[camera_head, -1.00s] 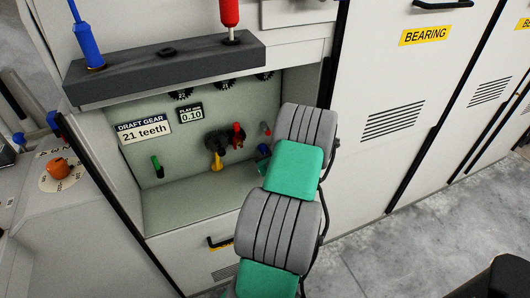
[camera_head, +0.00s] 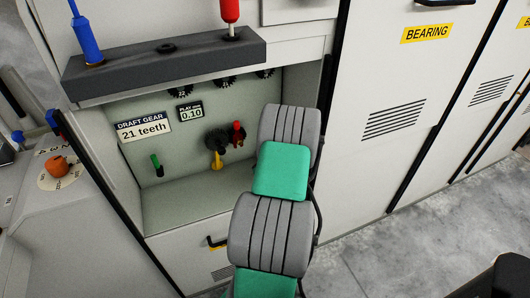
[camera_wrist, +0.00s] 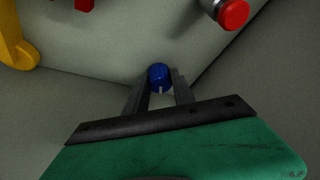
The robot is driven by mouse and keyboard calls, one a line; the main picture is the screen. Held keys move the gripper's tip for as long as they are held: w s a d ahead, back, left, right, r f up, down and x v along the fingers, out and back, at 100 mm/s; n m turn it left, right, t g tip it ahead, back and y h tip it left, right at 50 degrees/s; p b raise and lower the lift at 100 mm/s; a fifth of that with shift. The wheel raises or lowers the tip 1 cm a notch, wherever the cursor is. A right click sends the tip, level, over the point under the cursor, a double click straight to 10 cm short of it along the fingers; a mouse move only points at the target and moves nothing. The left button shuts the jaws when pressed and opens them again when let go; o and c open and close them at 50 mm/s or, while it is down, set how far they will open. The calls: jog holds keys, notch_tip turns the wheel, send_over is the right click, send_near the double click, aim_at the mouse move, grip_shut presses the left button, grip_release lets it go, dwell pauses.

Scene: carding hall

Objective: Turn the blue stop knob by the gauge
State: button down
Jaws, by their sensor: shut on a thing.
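The blue knob (camera_wrist: 159,75) shows in the wrist view, low on the pale panel, with a short white mark on its lower edge. My gripper (camera_wrist: 160,92) is shut on it, with one dark finger on each side. In the head view my grey and green arm reaches into the open bay and hides the knob and my fingers. A small display reading 0.10 (camera_head: 190,113), labelled "PLAY mm", is on the bay's back wall to the left of my arm.
A red-capped metal button (camera_wrist: 232,13) is right of the knob, and a yellow lever (camera_wrist: 14,40) is at left. A green handle (camera_head: 157,165) and red handle (camera_head: 237,131) stick out in the bay. A dark shelf (camera_head: 165,67) overhangs it.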

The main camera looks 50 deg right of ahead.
jog(key=n+h+b, duration=0.1)
jog(key=n+h, duration=0.1)
jog(key=n, duration=0.1)
jog(key=shift+w+a+f+b, duration=0.1)
jog(key=shift+a+f+b, duration=0.05)
jog(key=shift+f+b, duration=0.2)
jog(key=shift+r+n+h+b, duration=0.1)
jog(key=shift+n+h+b, duration=0.45)
jog(key=shift+n, duration=0.55)
jog(key=c, duration=1.1)
grip_release()
jog(key=shift+o, duration=0.2)
jog(key=b+v, duration=0.1)
jog(key=v, duration=0.6)
jog(key=shift+s+a+r+b, duration=0.1)
jog(key=shift+s+a+b, duration=0.15)
jog(key=shift+s+b, duration=0.15)
